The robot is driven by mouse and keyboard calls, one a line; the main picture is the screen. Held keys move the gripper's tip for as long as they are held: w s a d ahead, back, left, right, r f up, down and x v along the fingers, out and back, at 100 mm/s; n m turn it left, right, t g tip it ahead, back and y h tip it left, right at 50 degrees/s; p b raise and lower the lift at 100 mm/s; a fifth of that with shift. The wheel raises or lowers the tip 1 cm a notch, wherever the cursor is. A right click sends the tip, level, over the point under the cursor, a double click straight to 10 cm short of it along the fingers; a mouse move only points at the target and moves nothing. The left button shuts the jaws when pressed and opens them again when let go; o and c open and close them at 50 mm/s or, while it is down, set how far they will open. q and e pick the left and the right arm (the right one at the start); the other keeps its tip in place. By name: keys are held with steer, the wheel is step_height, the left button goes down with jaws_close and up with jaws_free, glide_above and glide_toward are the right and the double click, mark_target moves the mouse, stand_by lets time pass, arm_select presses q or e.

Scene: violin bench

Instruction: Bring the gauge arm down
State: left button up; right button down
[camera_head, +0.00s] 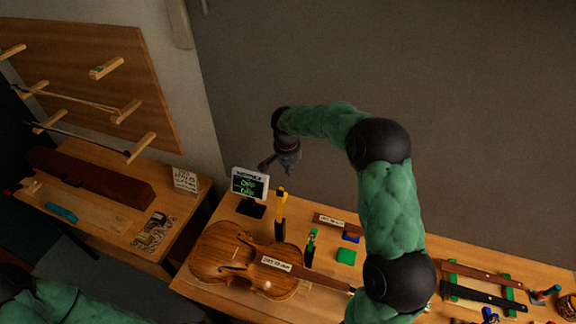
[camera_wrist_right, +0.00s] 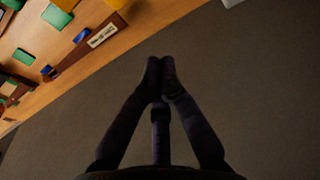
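A yellow upright piece (camera_head: 282,204), which looks like the gauge arm, stands raised on a dark post (camera_head: 279,229) at the back edge of the violin body (camera_head: 231,252). The yellow piece does not show in that view. My left gripper is out of view; only part of my left arm shows at bottom left.
A green-topped dark tool (camera_head: 311,246) stands right of the yellow piece. Green blocks (camera_head: 346,257) and labelled strips lie further right. A side table (camera_head: 110,219) is at left. Behind the bench is open floor.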

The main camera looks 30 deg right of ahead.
mark_target(282, 203)
steer(key=f, duration=0.1)
steer(key=s+a+f+p, duration=0.1)
steer(key=f, duration=0.1)
steer(key=s+a+f, duration=0.1)
steer(key=f, duration=0.1)
steer(key=shift+a, duration=0.2)
steer(key=shift+r, duration=0.1)
stand_by(0.4)
